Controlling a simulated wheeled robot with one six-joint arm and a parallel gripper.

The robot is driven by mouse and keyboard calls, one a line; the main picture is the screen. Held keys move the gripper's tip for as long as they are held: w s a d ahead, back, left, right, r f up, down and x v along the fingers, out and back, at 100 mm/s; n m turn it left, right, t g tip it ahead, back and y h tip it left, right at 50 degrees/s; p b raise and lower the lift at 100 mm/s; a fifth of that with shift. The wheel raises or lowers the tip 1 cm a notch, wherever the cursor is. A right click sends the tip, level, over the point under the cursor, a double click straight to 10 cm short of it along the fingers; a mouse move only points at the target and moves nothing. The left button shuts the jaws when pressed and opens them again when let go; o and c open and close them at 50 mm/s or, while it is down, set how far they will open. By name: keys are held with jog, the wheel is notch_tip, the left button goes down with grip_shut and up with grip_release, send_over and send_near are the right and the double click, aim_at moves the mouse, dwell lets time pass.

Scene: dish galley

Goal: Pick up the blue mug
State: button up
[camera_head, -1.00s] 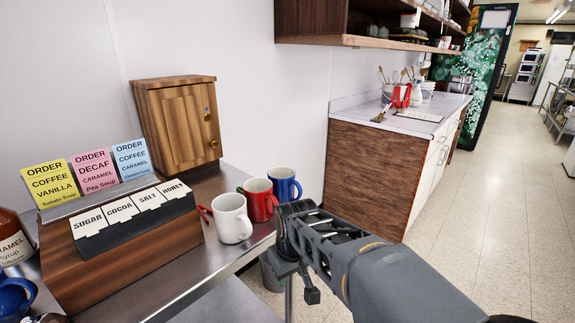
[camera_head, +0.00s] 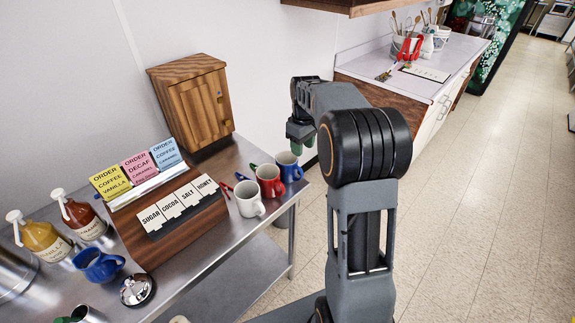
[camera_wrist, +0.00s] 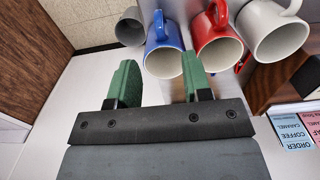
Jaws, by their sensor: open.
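A blue mug (camera_head: 288,168) stands upright at the right end of the steel counter, behind a red mug (camera_head: 269,181). It also shows in the wrist view (camera_wrist: 164,52), just beyond the green fingertips. My gripper (camera_head: 299,138) is above and close to this mug, partly covering its back in the head view. In the wrist view my gripper (camera_wrist: 158,76) is open, its green fingers apart with nothing held between them. A second blue mug (camera_head: 97,264) stands at the left of the counter, near the syrup bottles.
The red mug and a white mug (camera_head: 249,199) stand close to the first blue mug. A wooden cabinet (camera_head: 197,104) and a label box (camera_head: 170,212) are to the left. A bell (camera_head: 137,290) sits near the counter's front. Open floor lies right of the counter.

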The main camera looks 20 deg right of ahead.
aim_at(302, 172)
notch_tip(302, 172, down, 7)
jog(key=shift+r, duration=0.2)
jog(key=shift+d+f+p, duration=0.1)
jog(key=shift+f+p, duration=0.9)
jog(key=shift+f, duration=1.65)
jog(key=shift+c, duration=0.3)
grip_shut()
